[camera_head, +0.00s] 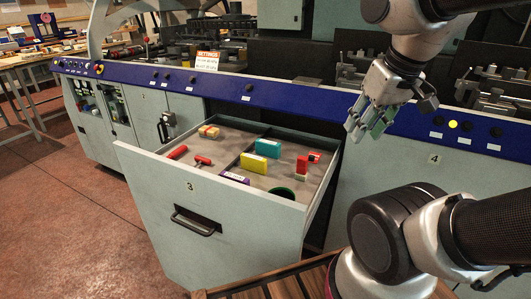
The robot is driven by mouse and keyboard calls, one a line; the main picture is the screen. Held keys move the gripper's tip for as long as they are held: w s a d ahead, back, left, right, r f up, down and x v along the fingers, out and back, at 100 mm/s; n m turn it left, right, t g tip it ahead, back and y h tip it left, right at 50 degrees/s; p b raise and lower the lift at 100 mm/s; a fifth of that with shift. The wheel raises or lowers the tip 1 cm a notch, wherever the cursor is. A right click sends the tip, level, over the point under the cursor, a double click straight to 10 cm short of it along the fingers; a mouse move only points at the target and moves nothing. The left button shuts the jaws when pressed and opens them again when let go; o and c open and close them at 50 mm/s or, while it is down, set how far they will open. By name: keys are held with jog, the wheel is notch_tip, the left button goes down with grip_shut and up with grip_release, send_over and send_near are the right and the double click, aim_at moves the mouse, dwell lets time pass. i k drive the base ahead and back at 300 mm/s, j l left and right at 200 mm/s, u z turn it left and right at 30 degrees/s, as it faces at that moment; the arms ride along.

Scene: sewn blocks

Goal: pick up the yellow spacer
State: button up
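A yellow block (253,162), which looks like the yellow spacer, stands on the floor of the open drawer (230,217) marked 3. A teal block (268,148) stands just behind it, close by. My gripper (364,127) is above and to the right of the drawer, pointing down and left, well apart from the yellow block. Its fingers look spread, with nothing visible between them.
The drawer also holds red pieces (178,152), a purple block (234,178), a red and white block (302,167), a dark green round piece (284,193) and pale blocks (209,131). A blue control panel (247,88) runs behind.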

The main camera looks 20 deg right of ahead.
aim_at(251, 162)
jog(key=k+l+u, duration=0.1)
jog(key=l+u, duration=0.15)
jog(key=k+l+u, duration=0.25)
jog(key=l+u, duration=0.25)
jog(key=l, duration=0.3)
jog(key=l+u, duration=0.25)
jog(key=l, duration=0.35)
jog(key=i, duration=0.05)
